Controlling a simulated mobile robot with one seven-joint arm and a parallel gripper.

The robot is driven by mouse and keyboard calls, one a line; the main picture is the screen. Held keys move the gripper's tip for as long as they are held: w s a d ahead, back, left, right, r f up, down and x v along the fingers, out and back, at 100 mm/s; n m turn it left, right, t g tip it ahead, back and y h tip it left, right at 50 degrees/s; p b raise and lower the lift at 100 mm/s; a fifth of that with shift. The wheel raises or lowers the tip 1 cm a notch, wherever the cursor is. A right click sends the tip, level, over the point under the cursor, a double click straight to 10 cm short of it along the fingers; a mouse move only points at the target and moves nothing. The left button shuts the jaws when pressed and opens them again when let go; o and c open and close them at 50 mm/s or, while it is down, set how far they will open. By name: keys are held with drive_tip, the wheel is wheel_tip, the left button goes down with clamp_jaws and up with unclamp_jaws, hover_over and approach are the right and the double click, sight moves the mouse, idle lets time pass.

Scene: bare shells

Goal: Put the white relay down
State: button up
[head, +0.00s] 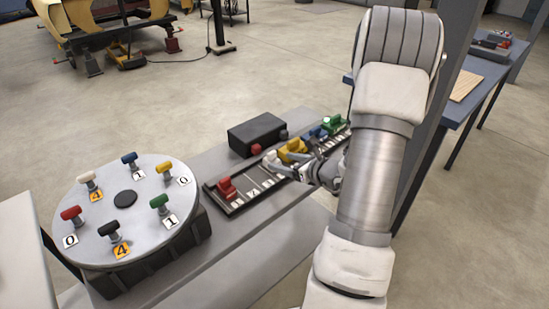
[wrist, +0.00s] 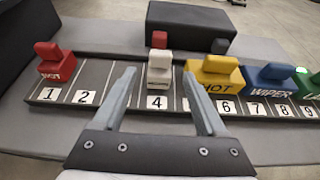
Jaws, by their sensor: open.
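The white relay (wrist: 159,78) stands upright on the dark numbered rack (wrist: 112,78), directly behind the label 4. In the head view the white relay (head: 270,158) shows only in part, beside my gripper. My gripper (wrist: 160,74) is open. Its two fingers show to the left and right of the white relay, with a visible gap on each side. In the head view my gripper (head: 292,168) is over the rack, partly hidden by my arm. The label for place 3 is hidden behind the left finger.
A red relay (wrist: 55,63) stands at place 1. A yellow relay (wrist: 216,76), a blue one (wrist: 270,78) and a green one (wrist: 307,84) stand to the right. A black box (head: 256,135) is behind the rack. A round plate (head: 125,230) with several colored knobs is at left.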

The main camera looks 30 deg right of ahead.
drive_tip(key=v, duration=0.6)
drive_tip(key=shift+p, duration=0.3)
